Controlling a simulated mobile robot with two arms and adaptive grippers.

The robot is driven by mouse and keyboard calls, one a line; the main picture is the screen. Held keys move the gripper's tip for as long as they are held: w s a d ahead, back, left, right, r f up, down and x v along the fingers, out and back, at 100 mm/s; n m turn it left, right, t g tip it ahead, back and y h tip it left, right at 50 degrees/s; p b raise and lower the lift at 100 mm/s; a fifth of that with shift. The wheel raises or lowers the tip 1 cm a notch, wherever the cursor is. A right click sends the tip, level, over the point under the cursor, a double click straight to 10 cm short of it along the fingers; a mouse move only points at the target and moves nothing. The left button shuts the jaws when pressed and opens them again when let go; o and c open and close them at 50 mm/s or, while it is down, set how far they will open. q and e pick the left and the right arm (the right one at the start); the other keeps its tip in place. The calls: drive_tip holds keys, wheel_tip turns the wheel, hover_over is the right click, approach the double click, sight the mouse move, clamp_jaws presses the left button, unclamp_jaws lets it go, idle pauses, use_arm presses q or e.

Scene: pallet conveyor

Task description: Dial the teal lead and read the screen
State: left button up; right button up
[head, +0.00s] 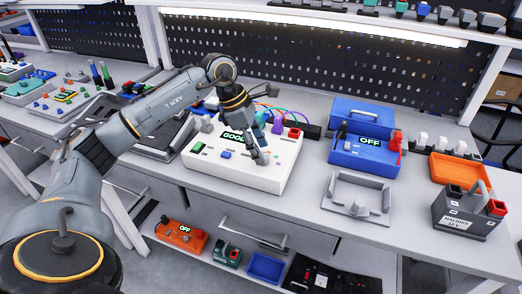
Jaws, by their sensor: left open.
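A white tester box (265,176) stands on the workbench, with a dark screen (233,135) that shows green letters reading "GOOD", partly covered by my arm at its right end. Several thin coloured leads arc at the back of the box, with coloured plugs or knobs near them. My left gripper (262,158) is open and points down over the right part of the box's top. Whether it touches anything there is unclear. My right gripper is out of view.
A blue case (352,153) with an "OFF" screen stands to the right, behind a grey holder (357,196). An orange tray (459,170) and a dark grey labelled box (466,212) are farther right. Black pegboard (330,55) closes the back. Bins and devices fill the lower shelf.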

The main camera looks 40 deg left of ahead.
use_arm(q)
drive_tip(key=v, duration=1)
drive_tip(key=shift+r, duration=0.2)
drive_tip(key=shift+s+a, duration=0.15)
